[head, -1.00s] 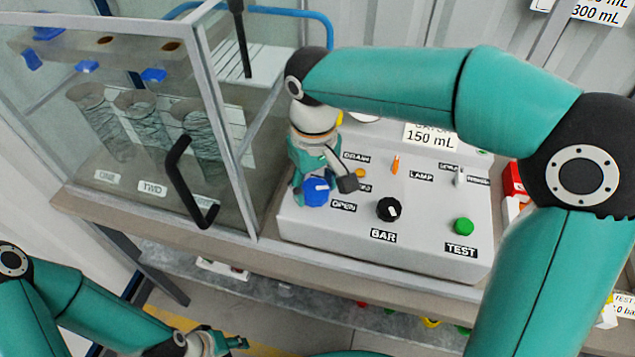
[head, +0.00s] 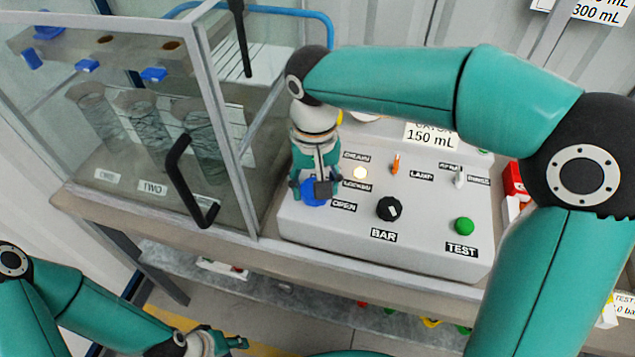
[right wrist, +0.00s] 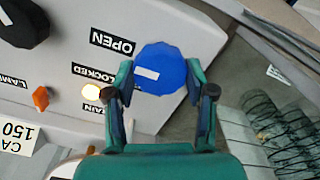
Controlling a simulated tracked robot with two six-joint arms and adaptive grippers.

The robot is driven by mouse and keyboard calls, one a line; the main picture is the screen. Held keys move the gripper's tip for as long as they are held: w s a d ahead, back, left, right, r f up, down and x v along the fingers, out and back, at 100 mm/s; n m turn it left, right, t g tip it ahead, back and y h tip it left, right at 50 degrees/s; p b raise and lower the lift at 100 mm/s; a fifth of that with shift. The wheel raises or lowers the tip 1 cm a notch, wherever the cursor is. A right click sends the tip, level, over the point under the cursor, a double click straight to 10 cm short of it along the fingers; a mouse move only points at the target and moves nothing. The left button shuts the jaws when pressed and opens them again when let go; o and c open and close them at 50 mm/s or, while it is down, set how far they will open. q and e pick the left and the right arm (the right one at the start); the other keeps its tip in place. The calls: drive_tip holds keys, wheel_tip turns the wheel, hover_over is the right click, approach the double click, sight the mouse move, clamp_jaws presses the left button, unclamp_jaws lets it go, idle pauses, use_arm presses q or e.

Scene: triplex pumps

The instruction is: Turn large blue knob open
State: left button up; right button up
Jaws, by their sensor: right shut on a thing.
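The large blue knob (head: 312,193) is at the left end of the light grey control panel (head: 420,245), beside the OPEN label (head: 343,206). My right gripper (head: 315,187) is over the knob. In the right wrist view the knob (right wrist: 170,72) sits between the two fingers of my right gripper (right wrist: 162,93), which is shut on it. Its white mark points left, roughly between the OPEN and LOCKED labels. In the head view my gripper hides part of the knob. My left gripper (head: 225,342) is low in the picture, away from the panel; its finger gap is unclear.
A small lamp (head: 360,173) glows beside the knob. A black knob (head: 389,208), a green button (head: 464,226) and an orange switch (head: 396,164) are also on the panel. A glass cabinet with a black handle (head: 180,175) stands close on the left.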

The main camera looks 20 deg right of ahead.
drive_tip(key=o, duration=1.2)
drive_tip(key=shift+c, duration=0.2)
wheel_tip(320, 180, up, 12)
drive_tip(key=shift+f, duration=0.15)
